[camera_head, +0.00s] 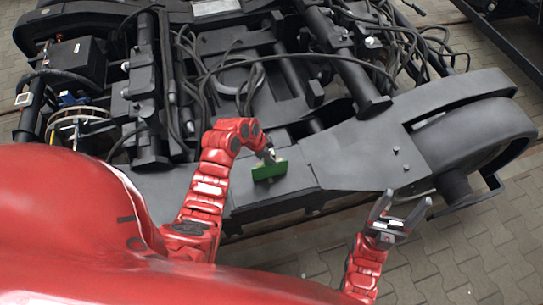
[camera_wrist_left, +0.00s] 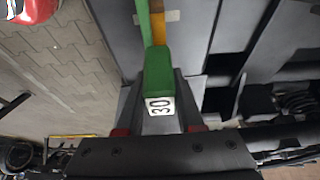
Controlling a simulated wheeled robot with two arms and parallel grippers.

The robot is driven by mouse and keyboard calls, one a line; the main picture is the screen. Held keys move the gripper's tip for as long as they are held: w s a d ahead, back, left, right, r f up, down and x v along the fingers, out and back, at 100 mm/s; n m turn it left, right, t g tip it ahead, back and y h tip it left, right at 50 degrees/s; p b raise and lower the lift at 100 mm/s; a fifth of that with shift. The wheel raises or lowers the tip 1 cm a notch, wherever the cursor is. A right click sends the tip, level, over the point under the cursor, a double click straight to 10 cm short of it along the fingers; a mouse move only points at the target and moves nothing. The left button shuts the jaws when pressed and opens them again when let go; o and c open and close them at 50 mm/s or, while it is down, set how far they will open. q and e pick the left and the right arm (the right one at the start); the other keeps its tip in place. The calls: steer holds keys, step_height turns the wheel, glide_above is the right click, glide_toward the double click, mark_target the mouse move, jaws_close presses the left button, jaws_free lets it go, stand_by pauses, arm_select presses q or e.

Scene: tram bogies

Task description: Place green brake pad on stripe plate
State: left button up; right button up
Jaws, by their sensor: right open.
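The green brake pad (camera_head: 268,172) is held over the dark flat top of the bogie frame's near beam. My left gripper (camera_head: 268,156) is shut on it. In the left wrist view the green brake pad (camera_wrist_left: 160,75) sits between the two dark fingers (camera_wrist_left: 160,95), with a white label reading 30 towards me. A narrow orange strip (camera_wrist_left: 158,28) shows beside the pad's far part; I cannot tell whether it belongs to the stripe plate. No striped plate stands out in the head view. I cannot tell whether the pad touches the beam. My right gripper (camera_head: 400,212) is open and empty over the paving.
The grey bogie frame (camera_head: 360,150) fills the middle, with cables and dark bars behind. A rounded wheel cover (camera_head: 465,125) is at the right. Paving (camera_head: 480,245) lies clear at the lower right. A red object (camera_wrist_left: 35,10) is at the wrist view's upper left.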

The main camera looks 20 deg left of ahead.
arm_select(q)
steer(key=o, duration=0.4)
